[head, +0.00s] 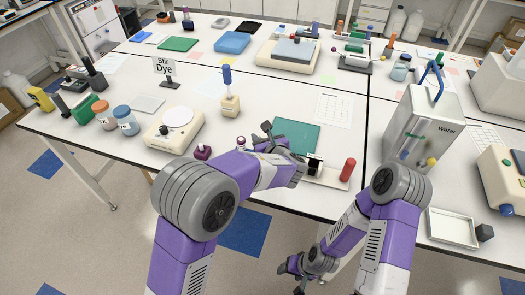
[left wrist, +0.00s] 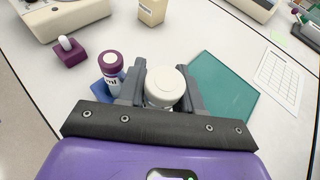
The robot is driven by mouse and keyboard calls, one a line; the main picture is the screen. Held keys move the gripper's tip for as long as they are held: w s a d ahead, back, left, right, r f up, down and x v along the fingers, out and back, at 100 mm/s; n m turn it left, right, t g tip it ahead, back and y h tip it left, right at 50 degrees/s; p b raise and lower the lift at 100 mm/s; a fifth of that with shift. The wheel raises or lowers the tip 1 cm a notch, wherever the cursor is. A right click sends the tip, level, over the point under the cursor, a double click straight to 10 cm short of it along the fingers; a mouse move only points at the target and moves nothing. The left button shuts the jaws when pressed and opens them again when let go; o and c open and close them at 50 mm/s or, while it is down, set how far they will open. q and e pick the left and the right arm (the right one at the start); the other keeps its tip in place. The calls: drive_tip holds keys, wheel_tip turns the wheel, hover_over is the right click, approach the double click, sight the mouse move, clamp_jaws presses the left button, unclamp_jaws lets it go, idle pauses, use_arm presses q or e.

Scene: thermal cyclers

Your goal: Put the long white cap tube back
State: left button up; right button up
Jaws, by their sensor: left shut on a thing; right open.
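My left gripper (left wrist: 160,85) is shut on the tube with the white cap (left wrist: 166,84). In the left wrist view the round white cap shows between the fingers, and the tube's lower part is hidden. In the head view my left gripper (head: 272,142) is over the near edge of the table, left of the teal mat, and I cannot make out the tube there. A purple-capped tube (left wrist: 110,66) stands just left of the fingers, by a blue piece (left wrist: 104,90) that is partly hidden. My right gripper (head: 292,266) is open and low, in front of the table.
The teal mat (head: 297,137) lies right of my left gripper. A small purple block (head: 203,152) and a beige machine (head: 174,131) are to the left. A red cylinder (head: 347,169) stands upright at the right near the front edge.

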use_arm(q)
drive_tip(key=shift+w+f+b, duration=0.1)
drive_tip(key=shift+f+b, duration=0.35)
drive_tip(key=shift+f, duration=1.9)
drive_tip(key=shift+f, duration=0.15)
drive_tip(key=o, duration=1.1)
